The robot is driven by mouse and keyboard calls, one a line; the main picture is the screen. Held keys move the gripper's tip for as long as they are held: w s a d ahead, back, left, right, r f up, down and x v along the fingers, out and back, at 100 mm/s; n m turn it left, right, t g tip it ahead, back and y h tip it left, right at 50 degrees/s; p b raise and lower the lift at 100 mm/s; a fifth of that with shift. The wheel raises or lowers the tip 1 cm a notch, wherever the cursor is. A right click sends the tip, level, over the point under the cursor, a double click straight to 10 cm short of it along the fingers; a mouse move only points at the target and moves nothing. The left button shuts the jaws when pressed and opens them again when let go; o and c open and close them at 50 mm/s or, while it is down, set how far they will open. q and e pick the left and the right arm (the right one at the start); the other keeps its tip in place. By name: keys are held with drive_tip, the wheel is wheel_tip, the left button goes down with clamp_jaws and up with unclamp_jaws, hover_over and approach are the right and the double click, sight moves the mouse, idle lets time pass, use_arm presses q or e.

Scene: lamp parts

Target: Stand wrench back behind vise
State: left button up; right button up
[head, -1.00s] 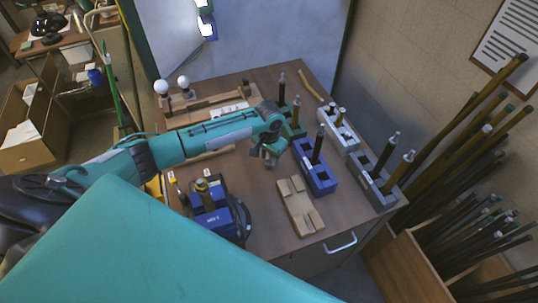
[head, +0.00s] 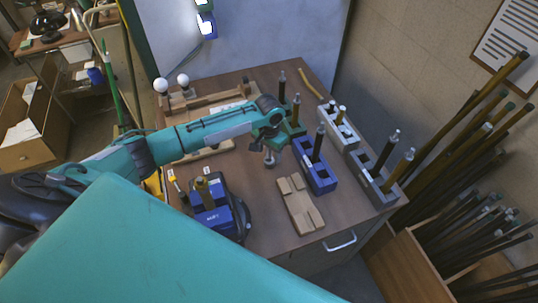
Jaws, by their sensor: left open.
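A blue vise (head: 212,213) stands at the front left of the table, with a brass-coloured upright piece at its top. My left gripper (head: 269,157) is open and points down over the middle of the table, to the right of and farther back than the vise. I see nothing held in it. I cannot make out a wrench for certain. A small upright tool with a yellow top (head: 173,177) stands just left of the vise, too small to identify. My own arm hides part of the table behind the vise. My right gripper is not in view.
A blue slotted block (head: 318,178), a white one (head: 344,137), a grey one (head: 372,188) and a green one (head: 290,128) hold upright rods at the right. A wooden block (head: 300,206) lies in front. White bulbs (head: 161,86) stand at the back left.

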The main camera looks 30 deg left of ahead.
use_arm(q)
wheel_tip(320, 180, up, 10)
drive_tip(key=shift+r+b, duration=0.15)
drive_tip(key=shift+b, duration=0.55)
drive_tip(key=shift+s, duration=0.1)
